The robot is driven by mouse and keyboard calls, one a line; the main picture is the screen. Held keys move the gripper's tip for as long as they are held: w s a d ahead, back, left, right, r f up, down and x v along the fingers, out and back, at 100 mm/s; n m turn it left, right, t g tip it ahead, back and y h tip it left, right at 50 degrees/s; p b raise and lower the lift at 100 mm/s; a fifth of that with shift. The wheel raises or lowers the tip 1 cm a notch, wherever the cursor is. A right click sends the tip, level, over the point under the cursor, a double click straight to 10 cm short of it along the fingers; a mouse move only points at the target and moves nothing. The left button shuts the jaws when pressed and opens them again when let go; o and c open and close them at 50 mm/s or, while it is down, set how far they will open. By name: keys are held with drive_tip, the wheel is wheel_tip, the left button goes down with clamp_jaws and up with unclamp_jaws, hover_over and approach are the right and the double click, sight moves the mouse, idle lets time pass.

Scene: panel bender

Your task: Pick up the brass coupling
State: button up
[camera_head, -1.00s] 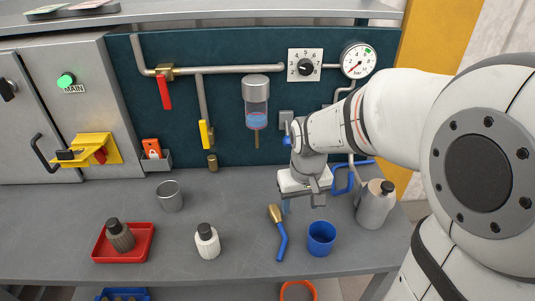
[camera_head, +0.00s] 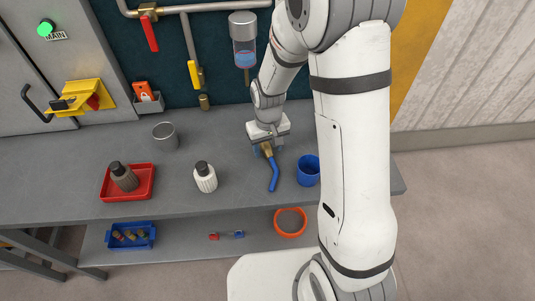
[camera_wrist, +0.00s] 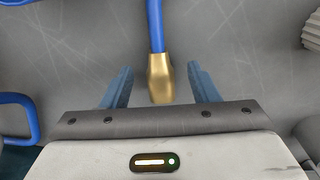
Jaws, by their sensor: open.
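The brass coupling (camera_wrist: 160,78) is a gold-coloured fitting on the end of a blue hose (camera_wrist: 154,25). In the wrist view it lies between the two blue fingers of my gripper (camera_wrist: 160,88), with a gap on each side. My gripper is open and does not touch it there. In the head view my gripper (camera_head: 267,150) is low over the bench at the coupling (camera_head: 267,150), partly covering it. The blue hose (camera_head: 273,176) runs from it toward the bench's front.
A blue cup (camera_head: 308,171) stands close to the right of the hose. A white bottle (camera_head: 205,178), a red tray (camera_head: 149,190) with a dark bottle and a metal cup (camera_head: 165,137) stand to the left. An orange-rimmed bowl (camera_head: 290,222) and a blue bin (camera_head: 112,240) sit on the lower shelf.

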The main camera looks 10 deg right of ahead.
drive_tip(key=shift+f, duration=0.5)
drive_tip(key=shift+c, duration=0.5)
drive_tip(key=c, duration=0.9)
